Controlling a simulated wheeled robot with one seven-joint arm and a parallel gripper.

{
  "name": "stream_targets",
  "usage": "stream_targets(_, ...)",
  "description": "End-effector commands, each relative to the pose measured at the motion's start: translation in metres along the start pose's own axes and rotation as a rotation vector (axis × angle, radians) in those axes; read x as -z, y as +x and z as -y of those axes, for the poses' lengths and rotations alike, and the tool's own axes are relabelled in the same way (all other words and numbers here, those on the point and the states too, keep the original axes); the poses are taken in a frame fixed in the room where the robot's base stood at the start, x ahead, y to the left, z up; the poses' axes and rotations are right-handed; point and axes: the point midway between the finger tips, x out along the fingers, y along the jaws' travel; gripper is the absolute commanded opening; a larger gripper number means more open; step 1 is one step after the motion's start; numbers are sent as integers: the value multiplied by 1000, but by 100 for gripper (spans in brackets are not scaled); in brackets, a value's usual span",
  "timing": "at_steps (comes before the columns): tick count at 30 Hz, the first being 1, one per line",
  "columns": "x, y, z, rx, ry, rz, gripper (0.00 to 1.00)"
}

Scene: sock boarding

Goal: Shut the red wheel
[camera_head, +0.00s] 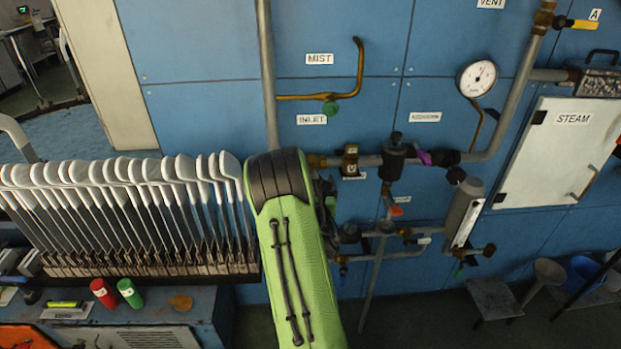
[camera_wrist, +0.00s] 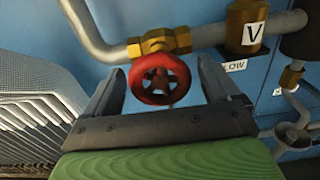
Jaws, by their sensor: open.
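The red wheel (camera_wrist: 160,79) is a round spoked handwheel on a brass valve body (camera_wrist: 160,42), seen in the wrist view. The valve sits on a grey pipe against the blue wall. My gripper (camera_wrist: 158,85) is open, with one dark finger to the left of the wheel and one to the right. The wheel shows between the fingers, and no contact is visible. I cannot tell how far the fingertips reach past it.
A brass fitting labelled V (camera_wrist: 245,25) is right of the wheel. In the head view, a rack of sock boards (camera_head: 130,200) stands left of my arm. A gauge (camera_head: 477,78) and a STEAM cabinet (camera_head: 557,150) are on the right. More pipes and valves run below right.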

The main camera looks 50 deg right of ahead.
Motion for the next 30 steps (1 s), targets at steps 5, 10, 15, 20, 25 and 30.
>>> stream_targets(5, 0, 0, 0, 0, 0, 0, 79)
stream_targets(10, 0, 0, 0, 0, 0, 0, 53)
stream_targets(15, 0, 0, 0, 0, 1, 0, 38)
stream_targets(20, 0, 0, 0, -1, 19, 0, 38)
stream_targets(25, 0, 0, 0, -1, 83, 1, 38)
stream_targets(30, 0, 0, -2, -2, 201, 1, 38)
